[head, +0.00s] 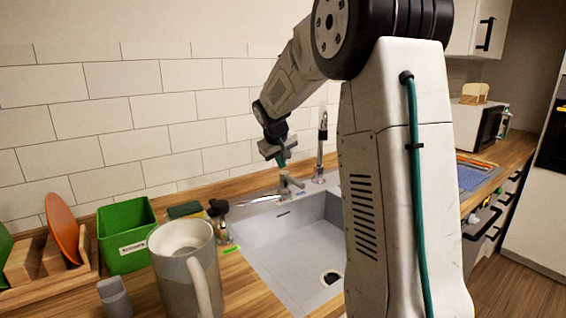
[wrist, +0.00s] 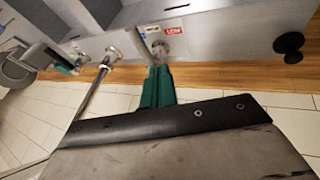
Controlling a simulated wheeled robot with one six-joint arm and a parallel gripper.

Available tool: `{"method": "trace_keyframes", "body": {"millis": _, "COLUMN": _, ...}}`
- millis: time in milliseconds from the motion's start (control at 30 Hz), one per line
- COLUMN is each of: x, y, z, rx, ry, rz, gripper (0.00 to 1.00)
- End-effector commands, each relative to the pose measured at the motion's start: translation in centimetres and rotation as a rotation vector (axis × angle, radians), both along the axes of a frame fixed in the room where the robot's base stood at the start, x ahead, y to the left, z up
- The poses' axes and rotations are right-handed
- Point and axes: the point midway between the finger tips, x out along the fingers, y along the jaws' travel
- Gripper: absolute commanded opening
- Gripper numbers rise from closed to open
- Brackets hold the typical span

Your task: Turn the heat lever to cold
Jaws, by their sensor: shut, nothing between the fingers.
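The heat lever (head: 286,186) is a small metal handle on the back ledge of the sink, left of the tall faucet (head: 320,150). In the wrist view its round metal base (wrist: 161,49) shows beside a small blue label (wrist: 151,30) and a red-and-white label (wrist: 174,35). My gripper (head: 281,160) is just above the lever in the head view. In the wrist view its teal fingers (wrist: 157,72) are together and empty, with their tips close to the lever base and partly hiding it. I cannot tell whether they touch the lever.
The grey sink (head: 290,245) lies in a wooden counter. A large pitcher (head: 185,265), a green bin (head: 125,235) and a black-topped metal item (head: 219,210) stand left of it. A tiled wall (head: 120,120) is close behind. The faucet pipe (wrist: 92,95) is close beside my fingers in the wrist view.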

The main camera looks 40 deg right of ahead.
Motion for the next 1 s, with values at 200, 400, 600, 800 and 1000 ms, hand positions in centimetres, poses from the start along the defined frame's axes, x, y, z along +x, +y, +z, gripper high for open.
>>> {"method": "trace_keyframes", "body": {"millis": 200, "x": 1.3, "y": -2.0, "z": -4.4, "rx": 0.002, "ry": 0.004, "rz": -0.002, "gripper": 0.00}}
{"method": "trace_keyframes", "body": {"millis": 400, "x": 1.8, "y": -4.3, "z": -6.8, "rx": 0.002, "ry": 0.002, "rz": -0.004, "gripper": 0.00}}
{"method": "trace_keyframes", "body": {"millis": 600, "x": 1.7, "y": -5.9, "z": -7.7, "rx": 0.000, "ry": 0.002, "rz": -0.001, "gripper": 0.00}}
{"method": "trace_keyframes", "body": {"millis": 800, "x": 1.7, "y": -6.3, "z": -7.8, "rx": 0.000, "ry": 0.001, "rz": 0.001, "gripper": 0.00}}
{"method": "trace_keyframes", "body": {"millis": 1000, "x": 1.7, "y": -6.3, "z": -7.8, "rx": 0.000, "ry": 0.001, "rz": 0.001, "gripper": 0.00}}
